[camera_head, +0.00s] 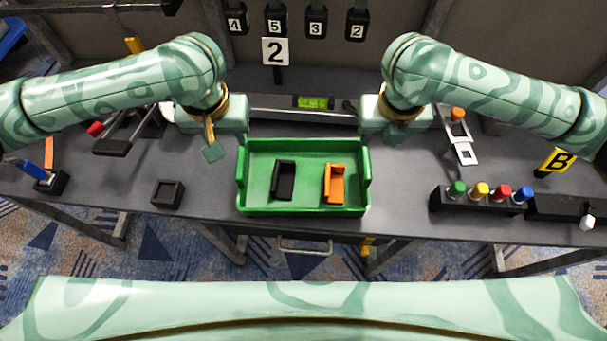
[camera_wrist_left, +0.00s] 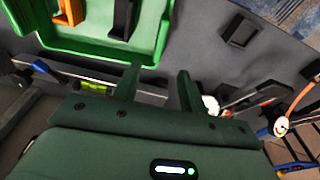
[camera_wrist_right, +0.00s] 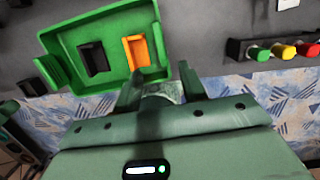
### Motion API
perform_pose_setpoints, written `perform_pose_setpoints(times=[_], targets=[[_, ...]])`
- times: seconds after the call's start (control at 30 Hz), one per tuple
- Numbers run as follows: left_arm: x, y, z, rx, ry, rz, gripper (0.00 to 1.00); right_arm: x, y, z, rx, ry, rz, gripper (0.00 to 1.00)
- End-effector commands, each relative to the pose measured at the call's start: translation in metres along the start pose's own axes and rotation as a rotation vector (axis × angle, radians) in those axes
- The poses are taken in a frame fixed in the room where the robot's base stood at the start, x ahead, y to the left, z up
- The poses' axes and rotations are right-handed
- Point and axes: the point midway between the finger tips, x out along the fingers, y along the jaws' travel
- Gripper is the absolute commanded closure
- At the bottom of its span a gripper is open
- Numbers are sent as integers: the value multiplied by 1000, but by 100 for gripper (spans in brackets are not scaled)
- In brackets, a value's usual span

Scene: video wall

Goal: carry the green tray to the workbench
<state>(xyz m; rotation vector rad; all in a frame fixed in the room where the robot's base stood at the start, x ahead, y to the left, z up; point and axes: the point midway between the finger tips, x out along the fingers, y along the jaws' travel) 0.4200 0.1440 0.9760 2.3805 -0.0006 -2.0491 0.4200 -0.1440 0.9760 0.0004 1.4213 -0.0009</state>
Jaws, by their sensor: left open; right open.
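The green tray (camera_head: 305,211) sits level on a grey bench top (camera_head: 400,205) in the middle of the head view. A black block (camera_head: 284,178) and an orange block (camera_head: 335,183) lie inside it. My left gripper (camera_head: 212,140) is open and empty, off the tray's back left corner. In the left wrist view its fingers (camera_wrist_left: 158,88) point toward the tray's edge (camera_wrist_left: 95,48). My right gripper (camera_head: 395,132) is open and empty, off the back right corner. In the right wrist view its fingers (camera_wrist_right: 160,86) are beside the tray (camera_wrist_right: 108,90). I see neither gripper holding the tray.
A rack with coloured knobs (camera_head: 482,201) stands to the right. A small black square holder (camera_head: 168,193) is to the left. A level with a green vial (camera_head: 312,102) lies behind the tray.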

Motion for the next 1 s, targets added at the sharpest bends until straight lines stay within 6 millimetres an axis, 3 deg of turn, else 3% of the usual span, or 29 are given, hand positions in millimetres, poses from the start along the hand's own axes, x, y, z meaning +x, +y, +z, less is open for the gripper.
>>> perform_pose_setpoints(times=[0.6, 0.8, 1.0], targets=[[118, 0, 1, -2, -3, -1, 58, 118, 0, -1, 2, 4, 0, 58], [143, 0, 1, -1, -2, -2, 58, 143, 1, -1, 1, 2, 1, 58], [152, 0, 1, 0, -1, -1, 58, 152, 0, -1, 0, 1, 0, 58]])
